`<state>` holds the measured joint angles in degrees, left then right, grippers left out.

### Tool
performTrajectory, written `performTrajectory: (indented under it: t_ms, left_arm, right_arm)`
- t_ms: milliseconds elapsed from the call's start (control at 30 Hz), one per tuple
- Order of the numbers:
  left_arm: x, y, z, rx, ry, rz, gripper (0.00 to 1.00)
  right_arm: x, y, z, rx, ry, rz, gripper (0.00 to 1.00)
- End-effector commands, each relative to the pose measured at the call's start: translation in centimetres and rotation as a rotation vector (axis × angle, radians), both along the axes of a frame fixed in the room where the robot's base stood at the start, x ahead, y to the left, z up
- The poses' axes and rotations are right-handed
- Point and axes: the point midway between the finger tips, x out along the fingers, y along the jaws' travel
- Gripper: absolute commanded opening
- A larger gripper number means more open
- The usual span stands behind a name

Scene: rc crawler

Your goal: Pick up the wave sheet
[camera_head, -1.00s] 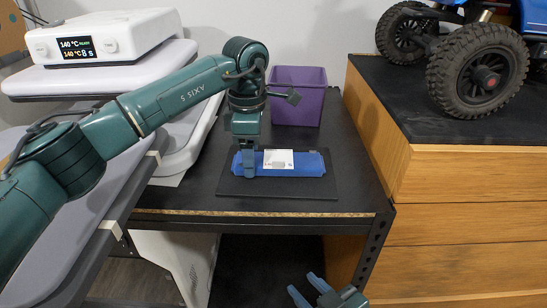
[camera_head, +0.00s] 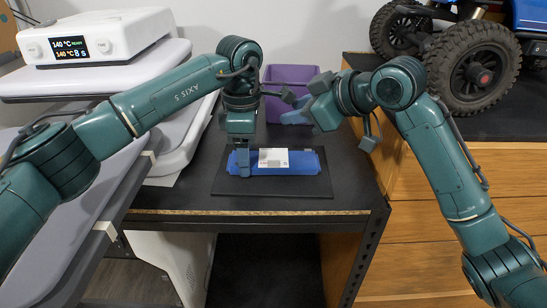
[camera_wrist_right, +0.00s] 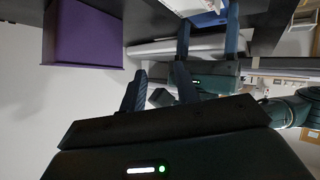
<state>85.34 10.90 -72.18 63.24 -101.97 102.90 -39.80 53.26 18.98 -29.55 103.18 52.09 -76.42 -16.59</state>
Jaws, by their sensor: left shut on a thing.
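A blue wave sheet (camera_head: 305,163) with a white label lies on a black mat (camera_head: 230,189) on the dark table. My left gripper (camera_head: 243,172) points down and is shut on the wave sheet near its left end. The fingers hide part of that end. My right gripper (camera_head: 291,112) is raised above and behind the sheet's right side, apart from it. The right wrist view shows its two fingers (camera_wrist_right: 160,84) spread with nothing between them. A blue part of the sheet (camera_wrist_right: 208,18) shows at the top of that view, between the left gripper's fingers.
A purple bin (camera_head: 290,78) stands at the back of the table, partly behind my right gripper. A wooden cabinet (camera_head: 440,185) with a crawler (camera_head: 475,65) on top borders the right. A white heater device (camera_head: 110,38) stands at the left. Bare table lies in front of the mat.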

Motion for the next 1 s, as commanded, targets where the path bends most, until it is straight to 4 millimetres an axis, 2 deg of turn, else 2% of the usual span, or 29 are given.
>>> performTrajectory:
  t_ms: [33, 100, 233, 400, 500, 800, 1000]
  left_arm:
    - [0.0, 0.0, 0.0, 0.000, 0.000, 0.000, 0.35]
    - [0.0, 0.0, 0.0, 0.000, 0.000, 0.000, 0.35]
    - [0.0, 0.0, 0.0, 0.000, 0.000, 0.000, 0.35]
    - [0.0, 0.0, 0.0, 0.000, 0.000, 0.000, 0.35]
    - [0.0, 0.0, 0.0, 0.000, 0.000, 0.000, 0.35]
    - [0.0, 0.0, 0.0, 0.000, 0.000, 0.000, 0.35]
    - [0.0, 0.0, 0.0, 0.000, 0.000, 0.000, 0.35]
  right_arm:
    - [0.2, -0.6, 1.9, -0.044, 0.005, 0.039, 0.31]
    - [-0.4, -1.0, 3.5, -0.115, 0.026, 0.111, 0.31]
    - [-3.4, -0.9, 4.5, -0.292, 0.067, 0.257, 0.31]
    - [-6.5, -1.2, 3.7, -0.478, 0.121, 0.363, 0.31]
    - [-7.0, -1.1, 2.9, -0.519, 0.136, 0.382, 0.31]
    - [-5.8, 1.0, -1.5, -0.524, 0.139, 0.388, 0.31]
    - [-5.4, 1.6, -2.6, -0.523, 0.137, 0.384, 0.31]
